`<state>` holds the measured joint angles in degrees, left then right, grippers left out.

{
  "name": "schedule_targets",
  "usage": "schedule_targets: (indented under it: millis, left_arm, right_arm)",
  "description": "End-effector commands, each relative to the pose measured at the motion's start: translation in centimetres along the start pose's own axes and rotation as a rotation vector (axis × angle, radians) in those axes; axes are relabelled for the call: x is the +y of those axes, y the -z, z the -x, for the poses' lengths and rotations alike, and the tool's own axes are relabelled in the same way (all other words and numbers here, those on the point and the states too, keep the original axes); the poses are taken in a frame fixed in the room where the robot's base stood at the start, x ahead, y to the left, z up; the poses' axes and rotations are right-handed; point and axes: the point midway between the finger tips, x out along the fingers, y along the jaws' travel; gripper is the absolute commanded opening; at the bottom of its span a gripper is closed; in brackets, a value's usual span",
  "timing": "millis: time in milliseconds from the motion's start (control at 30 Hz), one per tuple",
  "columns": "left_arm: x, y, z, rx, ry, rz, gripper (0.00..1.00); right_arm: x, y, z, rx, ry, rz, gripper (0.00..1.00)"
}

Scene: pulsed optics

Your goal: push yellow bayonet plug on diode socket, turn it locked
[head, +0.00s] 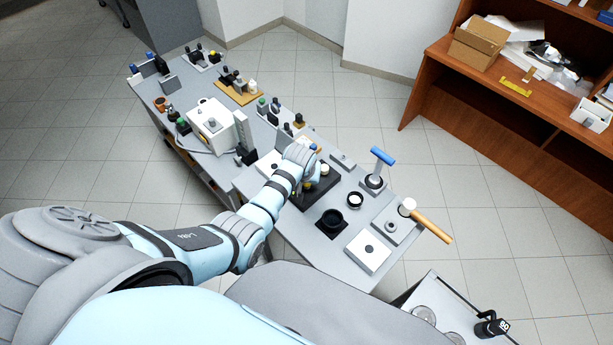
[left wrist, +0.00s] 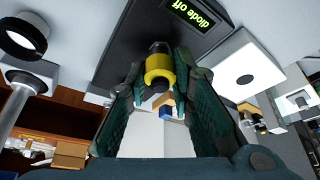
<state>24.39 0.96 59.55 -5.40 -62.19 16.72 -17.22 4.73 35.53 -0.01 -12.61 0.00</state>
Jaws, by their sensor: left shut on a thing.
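The yellow plug (left wrist: 158,72) is a yellow ring with a dark end, between the fingers of my left gripper (left wrist: 160,88) in the left wrist view. The gripper is shut on it. The dark end of the plug points at a black box (left wrist: 115,52) whose green display (left wrist: 192,14) reads "diode off". I cannot tell whether the plug touches a socket there. In the head view my left gripper (head: 311,170) is over the black box (head: 322,190), and the arm and hand hide much of the contact area. My right gripper is not in view.
A white box (head: 210,122) and several optics posts fill the far part.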

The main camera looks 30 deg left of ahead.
Motion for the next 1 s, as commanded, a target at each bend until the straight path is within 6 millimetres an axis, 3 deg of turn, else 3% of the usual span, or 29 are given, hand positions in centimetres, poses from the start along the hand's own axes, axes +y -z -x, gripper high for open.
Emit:
schedule_targets:
  millis: [200,467,733,1000]
  left_arm:
    - [-0.1,-0.1,-0.2,-0.001,-0.004,-0.015,0.0]
    - [-0.2,0.0,-0.2,-0.001,-0.156,-0.372,0.0]
    - [-0.2,0.0,-0.2,-0.001,-0.167,-0.401,0.0]
    - [-0.2,-0.1,-0.5,0.0,-0.322,-0.766,0.0]
  right_arm:
    - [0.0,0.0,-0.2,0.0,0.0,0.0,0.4]
    - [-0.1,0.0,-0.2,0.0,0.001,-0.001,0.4]
    - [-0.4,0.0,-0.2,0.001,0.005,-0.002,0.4]
    - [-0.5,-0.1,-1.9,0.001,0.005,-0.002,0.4]
